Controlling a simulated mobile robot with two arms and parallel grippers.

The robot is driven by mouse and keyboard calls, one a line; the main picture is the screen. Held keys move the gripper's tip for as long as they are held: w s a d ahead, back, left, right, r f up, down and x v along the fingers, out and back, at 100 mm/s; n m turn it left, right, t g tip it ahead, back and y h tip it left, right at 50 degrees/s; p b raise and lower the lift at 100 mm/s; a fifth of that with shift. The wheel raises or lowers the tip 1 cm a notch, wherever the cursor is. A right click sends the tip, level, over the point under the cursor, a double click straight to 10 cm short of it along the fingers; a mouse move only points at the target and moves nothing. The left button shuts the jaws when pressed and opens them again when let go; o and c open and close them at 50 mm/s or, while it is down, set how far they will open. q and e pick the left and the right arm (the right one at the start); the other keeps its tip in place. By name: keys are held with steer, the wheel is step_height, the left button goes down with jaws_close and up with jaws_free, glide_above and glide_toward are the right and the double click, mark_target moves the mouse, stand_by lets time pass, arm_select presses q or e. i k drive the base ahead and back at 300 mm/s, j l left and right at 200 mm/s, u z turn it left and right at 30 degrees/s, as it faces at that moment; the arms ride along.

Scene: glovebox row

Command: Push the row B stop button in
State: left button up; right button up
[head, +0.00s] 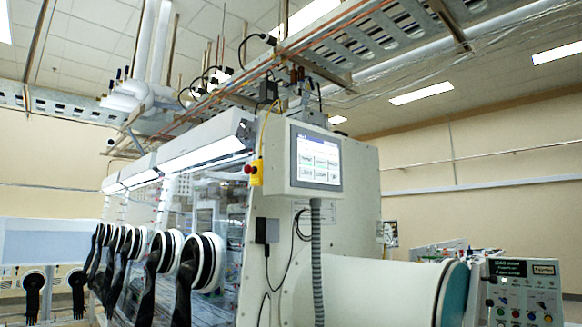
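A yellow box (257,173) with a red button (248,170) on its left side hangs from a yellow cable beside the touch screen panel. A control panel (523,292) at the lower right carries several coloured buttons, some of them red. Its labels are too small to read. I cannot tell from this view which button is the row B stop button. Neither of my grippers is in view.
A glovebox row (205,170) with several black gloves (190,265) in white ports runs along the left. A touch screen (318,160) is mounted on its end, above a white cylinder (390,290) with a teal end. A grey hose (316,265) hangs below the screen.

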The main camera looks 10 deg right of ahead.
mark_target(249, 169)
steer(key=i+j+z, duration=0.3)
steer(key=i+j, duration=0.2)
steer(key=i+j+z, duration=0.25)
steer(key=i+j, duration=0.2)
steer(key=j, duration=0.25)
steer(key=i+j+z, duration=0.3)
steer(key=j, duration=0.4)
steer(key=i+j+z, duration=0.15)
steer(key=j, duration=0.25)
steer(key=i, duration=0.1)
